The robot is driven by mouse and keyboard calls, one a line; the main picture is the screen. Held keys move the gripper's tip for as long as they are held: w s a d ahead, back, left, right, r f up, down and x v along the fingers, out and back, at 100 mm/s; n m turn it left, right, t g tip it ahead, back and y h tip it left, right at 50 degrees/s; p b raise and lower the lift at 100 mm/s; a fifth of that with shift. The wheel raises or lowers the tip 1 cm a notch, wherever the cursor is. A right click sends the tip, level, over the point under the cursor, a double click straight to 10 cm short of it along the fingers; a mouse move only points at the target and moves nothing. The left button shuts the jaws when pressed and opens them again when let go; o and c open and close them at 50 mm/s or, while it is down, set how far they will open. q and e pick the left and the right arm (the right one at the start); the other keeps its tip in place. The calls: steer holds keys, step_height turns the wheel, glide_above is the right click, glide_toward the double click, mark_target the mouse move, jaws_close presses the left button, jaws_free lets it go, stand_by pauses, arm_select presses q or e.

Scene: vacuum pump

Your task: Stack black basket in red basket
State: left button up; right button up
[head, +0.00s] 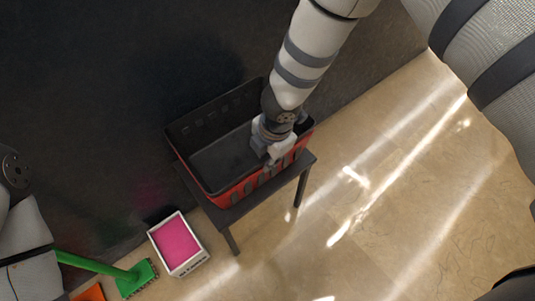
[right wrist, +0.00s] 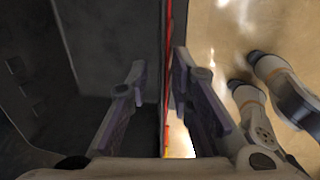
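The red basket (head: 238,196) stands on a small dark table, with its red slotted front wall showing. The black basket (head: 222,158) sits inside it, its dark walls and empty interior facing up. My right gripper (head: 272,152) is at the front wall, towards the right end. In the right wrist view its fingers (right wrist: 162,85) straddle the wall, one inside the black interior and one outside past the red edge (right wrist: 167,60). Gaps show beside the wall, so the fingers look open. The gripper hides part of the front rim. My left gripper is out of view.
The dark table (head: 233,215) stands against a dark wall. A white box with a pink inside (head: 178,243) is on the floor at its lower left, near a green broom (head: 137,277). The tiled floor on the right is clear.

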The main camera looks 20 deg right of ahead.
step_height(320, 180, up, 13)
steer(key=s+p, duration=0.2)
steer(key=p, duration=0.1)
steer(key=s+f+m+g+y, duration=0.15)
steer(key=s+f+m, duration=0.45)
steer(key=s, duration=0.6)
steer(key=s+f+m+g+y, duration=0.1)
steer(key=s+f+m+g, duration=0.2)
steer(key=s+f+m, duration=0.6)
steer(key=s+d+m+h, duration=0.2)
steer(key=s+d+m, duration=0.25)
steer(key=s, duration=0.45)
steer(key=s+d+m+h, duration=0.1)
steer(key=s+d+m, duration=0.3)
steer(key=s, duration=0.5)
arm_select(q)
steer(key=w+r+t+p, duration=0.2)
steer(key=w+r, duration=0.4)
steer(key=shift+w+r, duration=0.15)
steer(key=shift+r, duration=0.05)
arm_select(e)
steer(key=w+d+r+n, duration=0.1)
steer(key=w+r, duration=0.3)
steer(key=shift+w, duration=0.15)
steer(key=shift+d+t, duration=0.1)
steer(key=shift+t, duration=0.15)
